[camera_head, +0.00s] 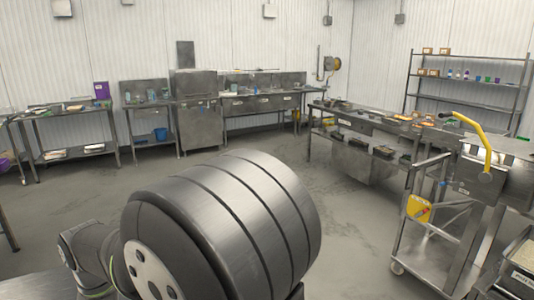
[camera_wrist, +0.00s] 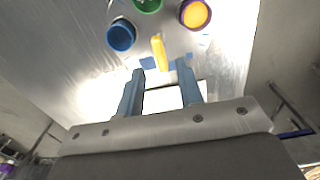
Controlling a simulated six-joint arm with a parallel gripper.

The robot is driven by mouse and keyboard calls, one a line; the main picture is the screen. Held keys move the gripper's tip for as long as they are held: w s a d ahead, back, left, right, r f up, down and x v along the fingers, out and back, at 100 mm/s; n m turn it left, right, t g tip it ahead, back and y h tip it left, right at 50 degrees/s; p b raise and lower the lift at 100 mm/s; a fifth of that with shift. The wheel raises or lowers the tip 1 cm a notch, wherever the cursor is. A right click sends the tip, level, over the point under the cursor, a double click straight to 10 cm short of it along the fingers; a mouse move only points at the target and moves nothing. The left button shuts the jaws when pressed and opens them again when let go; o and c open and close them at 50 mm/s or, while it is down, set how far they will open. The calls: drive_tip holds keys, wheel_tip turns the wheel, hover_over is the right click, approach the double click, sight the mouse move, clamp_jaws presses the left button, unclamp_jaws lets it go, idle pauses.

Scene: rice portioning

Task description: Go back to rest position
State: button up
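My gripper (camera_wrist: 160,66) shows in the wrist view with its two blue-grey fingers spread apart and nothing clearly held between them. A yellow, elongated thing (camera_wrist: 159,52) lies just beyond the fingertips, with blue patches beside it on the metal surface (camera_wrist: 85,45). A white patch shows between the fingers, and I cannot tell what it is. The gripper is not visible in the head view, where a large grey part of my own arm fills the lower middle.
In the wrist view, a blue container (camera_wrist: 121,36), a green one (camera_wrist: 147,5) and a purple one with orange contents (camera_wrist: 195,14) are beyond the fingers. In the head view, a metal cart (camera_head: 440,240) stands right, a long workbench (camera_head: 365,128) behind it. Open floor lies left.

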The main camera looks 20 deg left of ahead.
drive_tip(key=shift+f, duration=2)
drive_tip(key=shift+r, duration=0.1)
wheel_tip(320, 180, up, 18)
wheel_tip(320, 180, down, 18)
drive_tip(key=shift+d+r, duration=0.1)
drive_tip(key=shift+r, duration=0.05)
drive_tip(key=shift+f, duration=0.3)
drive_tip(key=n, duration=0.5)
drive_tip(key=shift+r, duration=0.1)
drive_tip(key=n, duration=0.4)
drive_tip(key=shift+r, duration=0.1)
